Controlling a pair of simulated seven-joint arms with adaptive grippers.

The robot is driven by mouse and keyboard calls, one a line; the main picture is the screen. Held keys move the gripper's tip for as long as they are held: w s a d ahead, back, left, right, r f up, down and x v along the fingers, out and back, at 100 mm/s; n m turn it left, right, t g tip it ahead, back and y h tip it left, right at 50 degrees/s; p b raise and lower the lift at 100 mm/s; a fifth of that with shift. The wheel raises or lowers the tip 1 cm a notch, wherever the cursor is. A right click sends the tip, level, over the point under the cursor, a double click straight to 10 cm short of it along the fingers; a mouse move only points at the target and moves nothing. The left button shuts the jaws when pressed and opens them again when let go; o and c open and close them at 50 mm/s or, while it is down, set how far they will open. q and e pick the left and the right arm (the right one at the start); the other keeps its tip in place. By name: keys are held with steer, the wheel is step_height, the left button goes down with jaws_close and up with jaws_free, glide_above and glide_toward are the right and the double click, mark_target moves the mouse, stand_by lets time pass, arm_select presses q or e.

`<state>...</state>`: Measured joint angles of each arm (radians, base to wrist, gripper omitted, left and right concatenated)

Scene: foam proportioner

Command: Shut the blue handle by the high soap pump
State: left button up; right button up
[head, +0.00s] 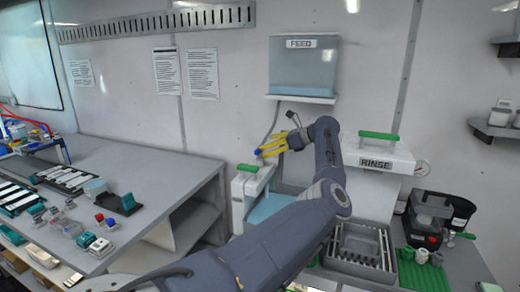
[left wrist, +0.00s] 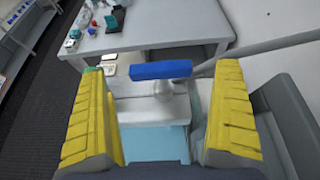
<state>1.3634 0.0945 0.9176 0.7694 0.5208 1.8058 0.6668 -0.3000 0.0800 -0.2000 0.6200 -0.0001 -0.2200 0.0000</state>
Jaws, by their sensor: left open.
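The blue handle (left wrist: 162,70) is a short bar on a pale stem, seen in the left wrist view between the two yellow fingers, with a gap on each side. My left gripper (head: 268,147) is open and empty, above the white unit with a green handle (head: 247,168) and below the FEED tank (head: 303,72). Which part is the high soap pump I cannot tell for sure. My right gripper is not in view.
A grey bench (head: 150,160) with small boxes and racks stands at the left. A white RINSE unit (head: 376,164) with a green handle is at the right, above a slatted sink (head: 358,240). A grey pipe (left wrist: 265,45) runs beside the right finger in the wrist view.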

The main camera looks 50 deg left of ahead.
arm_select(q)
steer(key=shift+x, duration=1.9)
steer(key=shift+c, duration=0.2)
steer(key=c, duration=1.2)
